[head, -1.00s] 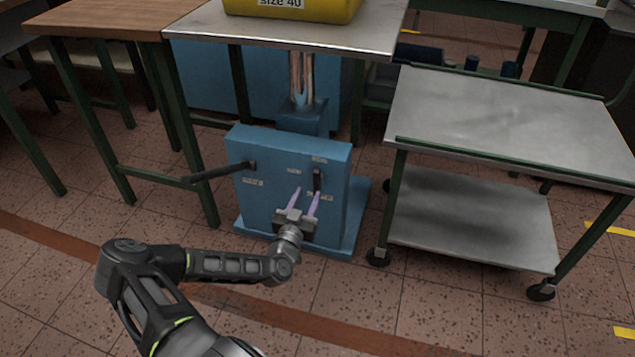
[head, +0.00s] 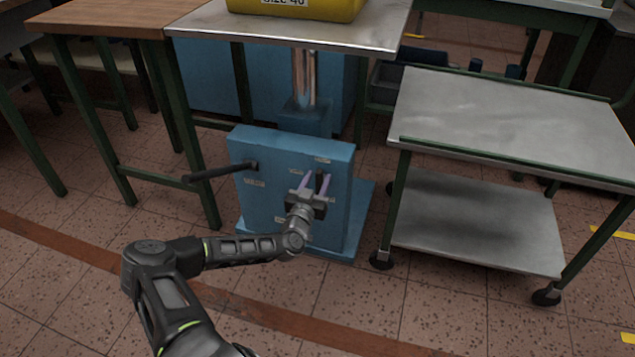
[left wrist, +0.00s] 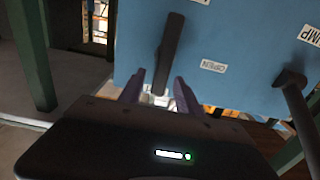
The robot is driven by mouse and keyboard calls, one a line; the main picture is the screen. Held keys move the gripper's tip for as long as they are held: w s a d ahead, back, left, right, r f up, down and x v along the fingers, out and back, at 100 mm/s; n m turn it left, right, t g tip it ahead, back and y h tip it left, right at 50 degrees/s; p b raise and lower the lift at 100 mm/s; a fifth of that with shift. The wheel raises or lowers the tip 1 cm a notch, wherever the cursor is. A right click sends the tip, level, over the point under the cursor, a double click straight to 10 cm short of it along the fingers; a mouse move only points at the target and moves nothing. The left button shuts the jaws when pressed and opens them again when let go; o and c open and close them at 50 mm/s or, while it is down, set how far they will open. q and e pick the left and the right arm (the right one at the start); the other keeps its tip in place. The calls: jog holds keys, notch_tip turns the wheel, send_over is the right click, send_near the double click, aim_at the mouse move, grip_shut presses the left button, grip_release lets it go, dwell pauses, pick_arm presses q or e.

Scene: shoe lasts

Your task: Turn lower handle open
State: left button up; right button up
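The blue lift box (head: 262,205) stands on the floor with small white labels on its front. A short black handle (head: 319,178) sits on the right part of that face, partly hidden by my gripper. In the left wrist view the handle (left wrist: 171,45) shows beside an upside-down label reading OPEN (left wrist: 213,66). My left gripper (head: 317,175) is open, with its purple fingers pointing at the box. In the left wrist view the fingers (left wrist: 159,80) stand on either side of the handle's near end; contact cannot be told. My right gripper is not in view.
A long dark lever (head: 222,172) sticks out left from the box; it also shows in the left wrist view (left wrist: 298,110). A metal top (head: 290,27) with a yellow crate (head: 330,8) is above. A grey trolley (head: 500,120) stands right, a wooden table (head: 100,18) left.

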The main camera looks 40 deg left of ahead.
pick_arm(q)
grip_shut()
dwell(0.4)
